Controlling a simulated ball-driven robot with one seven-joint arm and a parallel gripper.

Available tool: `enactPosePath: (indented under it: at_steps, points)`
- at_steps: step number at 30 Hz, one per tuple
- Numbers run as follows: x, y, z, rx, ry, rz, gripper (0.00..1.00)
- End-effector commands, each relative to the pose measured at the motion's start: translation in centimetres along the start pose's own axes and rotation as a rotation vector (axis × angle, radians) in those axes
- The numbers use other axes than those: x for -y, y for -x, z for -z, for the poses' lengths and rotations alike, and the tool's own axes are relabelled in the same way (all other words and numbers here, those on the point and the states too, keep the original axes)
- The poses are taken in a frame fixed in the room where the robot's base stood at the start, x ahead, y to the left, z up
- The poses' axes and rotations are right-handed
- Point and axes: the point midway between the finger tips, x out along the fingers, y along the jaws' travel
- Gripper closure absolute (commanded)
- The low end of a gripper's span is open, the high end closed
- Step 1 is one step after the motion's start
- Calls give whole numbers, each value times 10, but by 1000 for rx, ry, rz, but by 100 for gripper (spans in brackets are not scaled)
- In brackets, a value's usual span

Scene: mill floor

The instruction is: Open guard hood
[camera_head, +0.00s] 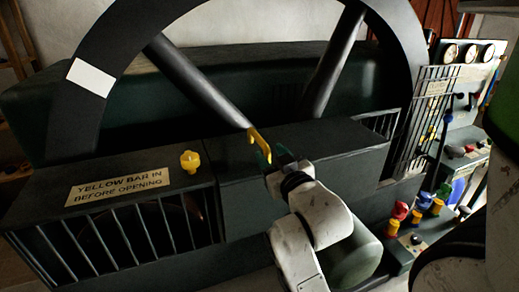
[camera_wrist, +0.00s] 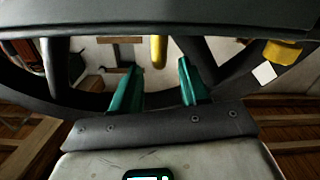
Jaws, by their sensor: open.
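The guard hood, as far as I can tell, is the dark box section (camera_head: 340,138) below the large spoked wheel in the head view. A yellow upright bar handle (camera_head: 258,143) stands at its top. My gripper (camera_head: 270,148) is at this handle with its teal fingers apart. In the wrist view the yellow handle (camera_wrist: 158,50) shows between and beyond the open fingertips (camera_wrist: 160,68). I cannot tell whether they touch it. A yellow knob (camera_head: 190,161) sits on the top left, by a label reading "YELLOW BAR IN BEFORE OPENING" (camera_head: 118,187); the knob also shows in the wrist view (camera_wrist: 283,52).
The dark wheel (camera_head: 85,110) with a white patch rises behind the box. Barred guards stand at left (camera_head: 120,238) and right (camera_head: 428,120). A control panel with gauges (camera_head: 468,53) and coloured knobs (camera_head: 422,202) is at the right.

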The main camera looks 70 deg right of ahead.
Motion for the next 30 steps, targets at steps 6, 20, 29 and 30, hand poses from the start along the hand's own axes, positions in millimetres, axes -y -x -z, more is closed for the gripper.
enactPosePath:
  at_steps: [6,20,29,30]
  points:
    - [1,-16,-4,-7,0,0,56]
    - [0,-70,1,1,2,2,56]
    - [0,-72,0,1,2,2,56]
    - [0,-72,0,1,2,2,58]
